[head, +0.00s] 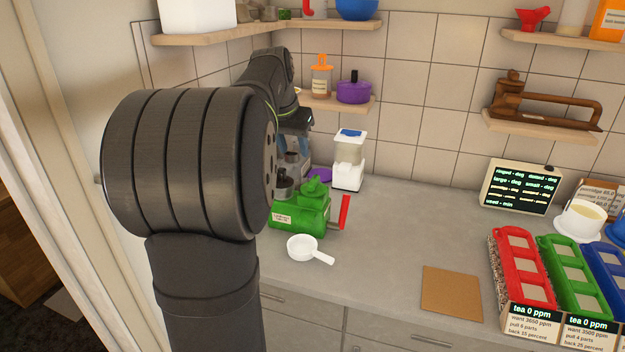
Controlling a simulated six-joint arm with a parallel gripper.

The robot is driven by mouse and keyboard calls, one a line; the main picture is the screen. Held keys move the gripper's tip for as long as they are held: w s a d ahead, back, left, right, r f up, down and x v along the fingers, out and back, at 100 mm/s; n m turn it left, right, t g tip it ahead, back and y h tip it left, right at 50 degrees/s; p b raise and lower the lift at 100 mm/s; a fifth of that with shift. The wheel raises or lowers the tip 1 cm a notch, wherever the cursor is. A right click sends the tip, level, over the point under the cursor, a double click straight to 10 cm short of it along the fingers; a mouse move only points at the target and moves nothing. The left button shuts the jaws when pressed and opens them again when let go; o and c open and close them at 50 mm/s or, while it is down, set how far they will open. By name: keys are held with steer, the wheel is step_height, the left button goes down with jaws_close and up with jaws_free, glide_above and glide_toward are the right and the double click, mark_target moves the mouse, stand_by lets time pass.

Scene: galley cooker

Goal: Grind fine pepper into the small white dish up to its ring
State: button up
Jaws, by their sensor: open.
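A small white dish (301,248) with a short handle pointing right sits on the grey counter, in front of a green crank machine (308,204). That machine has a red handle (344,212) on its right and a label too small to read; I cannot tell if it is the pepper grinder. A white device with a clear top and blue cap (349,158) stands behind it. My gripper (293,140) is open at the back, above grey metal items left of the white device, partly hidden by my arm. The dish's ring and any pepper in it are not discernible.
A brown board (452,290) lies at the counter's front. Red (521,268), green (573,275) and blue racks stand at right, with a display (522,187) and a white bowl (581,219) behind. Shelves (336,102) overhang the back. The middle counter is clear.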

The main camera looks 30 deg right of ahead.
step_height(320, 180, up, 3)
steer(key=d, duration=0.3)
glide_toward(313, 179)
steer(key=shift+n, duration=0.3)
steer(key=x, duration=0.8)
steer(key=shift+d+f, duration=0.1)
steer(key=shift+f, duration=0.3)
steer(key=shift+c, duration=0.2)
jaws_close()
